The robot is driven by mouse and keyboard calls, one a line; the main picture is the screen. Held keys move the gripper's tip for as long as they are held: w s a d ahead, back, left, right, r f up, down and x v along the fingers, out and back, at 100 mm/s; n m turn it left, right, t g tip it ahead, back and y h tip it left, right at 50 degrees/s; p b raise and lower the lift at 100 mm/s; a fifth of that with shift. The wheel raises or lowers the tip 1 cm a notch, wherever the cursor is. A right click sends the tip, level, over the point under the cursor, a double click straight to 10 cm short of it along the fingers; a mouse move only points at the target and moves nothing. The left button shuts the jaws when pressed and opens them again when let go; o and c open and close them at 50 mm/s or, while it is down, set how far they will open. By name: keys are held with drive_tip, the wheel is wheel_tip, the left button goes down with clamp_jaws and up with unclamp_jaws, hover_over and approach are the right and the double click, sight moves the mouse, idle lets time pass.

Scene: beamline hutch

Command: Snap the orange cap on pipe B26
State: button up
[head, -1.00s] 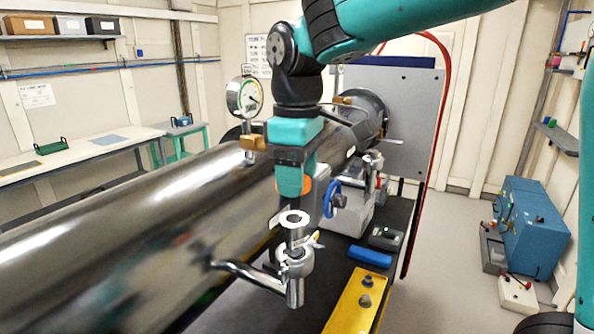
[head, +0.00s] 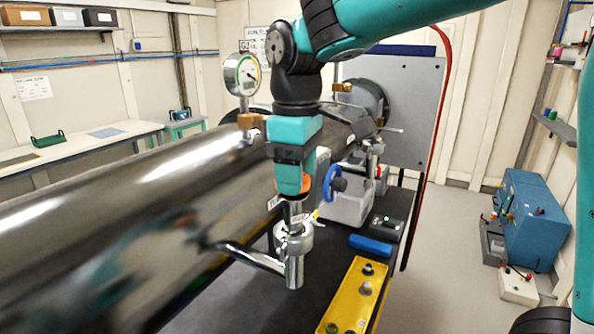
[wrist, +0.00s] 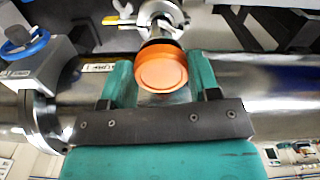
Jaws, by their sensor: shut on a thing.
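My gripper (head: 295,190) points down and is shut on the orange cap (head: 303,183). In the wrist view the cap (wrist: 165,72) is round and sits between my two teal fingers (wrist: 163,82). Directly under it in the head view is the upright end of a metal pipe (head: 294,212) with a small pale tag, too small to read. The pipe (wrist: 162,15) shows just beyond the cap in the wrist view, in line with it. Whether the cap touches or is seated on the pipe end, I cannot tell. The cap's underside is hidden.
A large shiny cylinder (head: 130,205) runs along the left, close to the pipe. A gauge (head: 242,75) and a blue ring handle (head: 332,182) stand near my gripper. A yellow plate (head: 352,295) and a blue block (head: 371,244) lie on the bench at right.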

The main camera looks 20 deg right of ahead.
drive_tip(key=shift+f+b, duration=0.3)
drive_tip(key=shift+f, duration=0.3)
idle(0.8)
drive_tip(key=o, duration=1)
wheel_tip(320, 180, up, 18)
drive_tip(key=shift+f+b, duration=0.25)
drive_tip(key=shift+b, duration=0.55)
